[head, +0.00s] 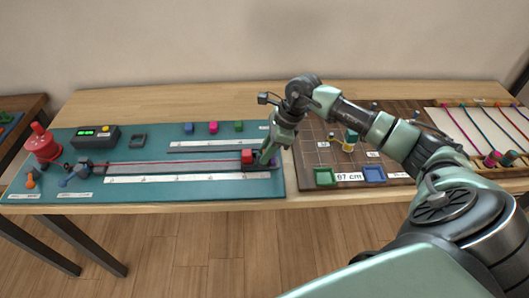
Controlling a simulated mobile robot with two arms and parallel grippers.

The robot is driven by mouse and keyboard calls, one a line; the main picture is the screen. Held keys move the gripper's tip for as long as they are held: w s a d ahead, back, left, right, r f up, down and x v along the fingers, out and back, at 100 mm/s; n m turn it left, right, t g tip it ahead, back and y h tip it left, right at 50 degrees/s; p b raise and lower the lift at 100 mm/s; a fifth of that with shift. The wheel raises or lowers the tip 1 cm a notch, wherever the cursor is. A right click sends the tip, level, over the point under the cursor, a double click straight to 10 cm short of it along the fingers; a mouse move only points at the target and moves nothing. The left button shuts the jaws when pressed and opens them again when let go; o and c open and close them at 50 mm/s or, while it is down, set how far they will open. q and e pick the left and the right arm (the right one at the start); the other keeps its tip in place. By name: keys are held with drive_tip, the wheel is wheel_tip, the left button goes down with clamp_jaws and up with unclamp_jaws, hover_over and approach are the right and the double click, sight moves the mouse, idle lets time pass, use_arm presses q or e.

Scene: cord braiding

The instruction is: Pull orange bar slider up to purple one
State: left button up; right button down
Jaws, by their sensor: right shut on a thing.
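A red block slider (248,157) on a dark base sits near the right end of the grey rail on the teal mat. It looks red rather than orange. A small purple piece (276,161) shows just right of it, partly hidden by my gripper. My right gripper (266,157) reaches down between the two, its fingers shut at the slider's right side; the exact contact is hidden. A thin red cord (165,162) runs left from the slider to a dark blue-grey block (83,165). An orange knob (30,180) stands at the mat's left. My left gripper is out of view.
A red spool (42,143) and a box with a green display (96,137) stand at the mat's left. A brown board (310,150) with green (325,177) and blue (374,175) trays lies right.

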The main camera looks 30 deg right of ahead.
drive_tip(key=c, duration=1.2)
unclamp_jaws()
drive_tip(key=shift+d, duration=0.15)
drive_tip(key=shift+d+r, duration=0.15)
drive_tip(key=shift+r, duration=0.2)
drive_tip(key=b+v, duration=0.1)
drive_tip(key=v, duration=0.6)
drive_tip(key=shift+s, duration=0.2)
